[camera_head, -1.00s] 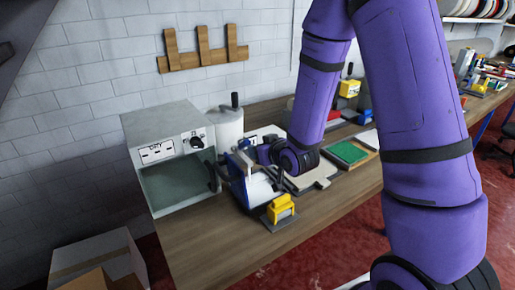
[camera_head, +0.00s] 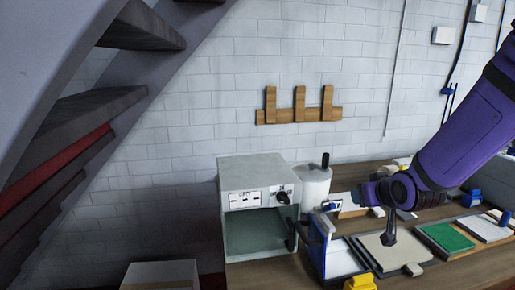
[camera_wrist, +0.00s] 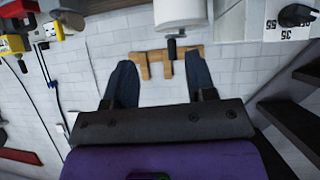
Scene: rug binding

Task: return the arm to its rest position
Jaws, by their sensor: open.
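My arm (camera_head: 460,140) is purple with black joints and reaches in from the right over the workbench in the head view. Its end is above the bench, to the right of the blue-sided device. My gripper (camera_wrist: 161,82) shows in the wrist view as two dark fingers spread well apart with nothing between them. The wrist picture looks upside down, with the wall and the wooden rack (camera_wrist: 155,56) beyond the fingers.
A grey box-shaped oven (camera_head: 250,172) with a dial and a white cylinder (camera_head: 315,188) stand at the back of the bench. A blue-sided device (camera_head: 317,250), a yellow block (camera_head: 360,283) and a green pad (camera_head: 446,238) lie nearer. Dark stairs (camera_head: 70,120) are on the left.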

